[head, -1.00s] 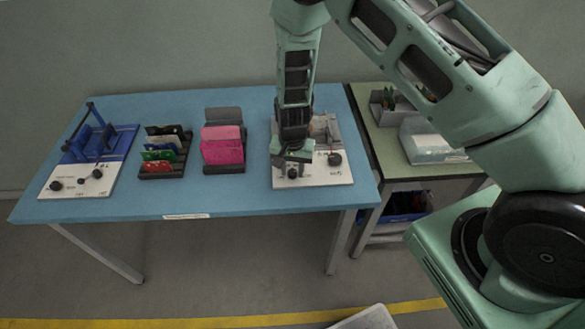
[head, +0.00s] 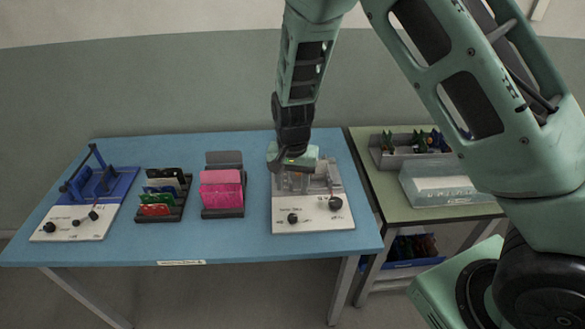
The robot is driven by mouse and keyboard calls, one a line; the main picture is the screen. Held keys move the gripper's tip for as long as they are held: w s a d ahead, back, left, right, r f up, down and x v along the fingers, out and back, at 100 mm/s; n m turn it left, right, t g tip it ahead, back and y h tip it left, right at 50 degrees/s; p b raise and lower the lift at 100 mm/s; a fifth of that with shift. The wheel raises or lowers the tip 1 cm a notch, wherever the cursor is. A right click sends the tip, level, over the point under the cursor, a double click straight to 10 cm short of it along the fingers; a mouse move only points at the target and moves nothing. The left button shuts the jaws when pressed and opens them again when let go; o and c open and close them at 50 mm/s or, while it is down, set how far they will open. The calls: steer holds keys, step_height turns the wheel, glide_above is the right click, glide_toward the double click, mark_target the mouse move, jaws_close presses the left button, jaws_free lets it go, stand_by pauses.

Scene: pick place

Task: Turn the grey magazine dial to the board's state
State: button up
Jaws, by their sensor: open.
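The grey magazine unit (head: 331,172) stands at the right of the blue table, with a white front panel (head: 312,220). The panel carries two black knobs: a front-left one (head: 292,218) and a right one (head: 335,203). Its printed labels are too small to read, and I cannot tell which way either knob points. My gripper (head: 294,181) is open above the unit's grey back part, behind the front-left knob and apart from both knobs. The gripper hides part of the unit's rear. I cannot make out which thing is the board.
A blue unit (head: 118,183) with its own black knobs stands at the table's left. Between the units are a rack of coloured cards (head: 158,197) and a holder of pink cards (head: 221,190). A green side table (head: 398,212) holds a grey bin and a clear box (head: 435,184).

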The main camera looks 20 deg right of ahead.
step_height(320, 180, up, 5)
steer(key=shift+r, duration=0.2)
stand_by(0.5)
steer(key=s+a+r+n+y, duration=0.1)
steer(key=s+a+r+n, duration=0.3)
steer(key=s, duration=0.3)
steer(key=s+a+r+n, duration=0.3)
steer(key=s+a+r, duration=0.15)
steer(key=s, duration=0.35)
steer(key=s+d+r+n, duration=0.1)
steer(key=s+r+n, duration=0.2)
steer(key=s+n, duration=0.4)
steer(key=s, duration=0.5)
steer(key=shift+d, duration=0.4)
steer(key=shift+r, duration=0.1)
